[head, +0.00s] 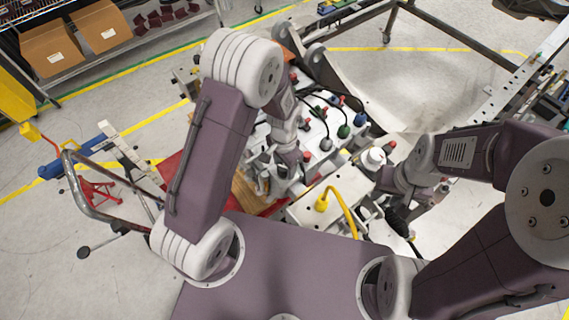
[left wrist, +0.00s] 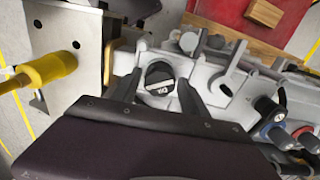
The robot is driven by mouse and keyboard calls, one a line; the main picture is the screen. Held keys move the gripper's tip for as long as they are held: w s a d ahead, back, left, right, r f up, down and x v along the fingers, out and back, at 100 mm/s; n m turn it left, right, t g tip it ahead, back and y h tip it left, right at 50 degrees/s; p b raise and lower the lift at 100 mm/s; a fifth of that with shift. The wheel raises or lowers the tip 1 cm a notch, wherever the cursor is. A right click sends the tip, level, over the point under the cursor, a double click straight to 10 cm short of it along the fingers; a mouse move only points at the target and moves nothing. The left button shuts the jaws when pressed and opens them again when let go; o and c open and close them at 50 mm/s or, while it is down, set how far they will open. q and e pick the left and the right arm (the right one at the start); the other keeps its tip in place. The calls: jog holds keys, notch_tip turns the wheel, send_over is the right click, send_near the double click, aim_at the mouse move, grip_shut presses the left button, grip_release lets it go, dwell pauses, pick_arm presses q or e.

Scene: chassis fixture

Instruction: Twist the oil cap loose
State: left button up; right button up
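The oil cap (left wrist: 159,83) is a round black cap with a pale bar lettered "OIL". In the left wrist view it sits in a grey metal casting (left wrist: 213,86). My left gripper (left wrist: 160,88) is open, with one dark finger on each side of the cap. I cannot tell whether the fingers touch it. In the head view my left gripper (head: 290,163) reaches down into the engine assembly, and I cannot make out the cap there. My right gripper (head: 392,187) is low at the right of the assembly; its fingers are not clear.
A metal box (head: 340,187) with a yellow plug and cable (head: 322,203) stands close to the left gripper. Several coloured caps and black cables (head: 343,131) crowd the assembly. A red tray (left wrist: 238,12) with a wooden block lies beside it. A metal frame (head: 455,32) runs behind.

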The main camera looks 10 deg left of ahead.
pick_arm(q)
jog(key=shift+d, duration=0.1)
grip_shut()
jog(key=shift+r+n, duration=0.1)
jog(key=shift+n, duration=0.6)
jog(key=n, duration=0.2)
jog(key=shift+n+p, duration=0.3)
jog(key=shift+n, duration=0.9)
jog(key=shift+a+n, duration=0.2)
jog(key=shift+n, duration=0.9)
jog(key=shift+p, duration=0.3)
jog(key=shift+n, duration=1)
jog(key=shift+f+n, duration=0.2)
jog(key=shift+n, duration=0.8)
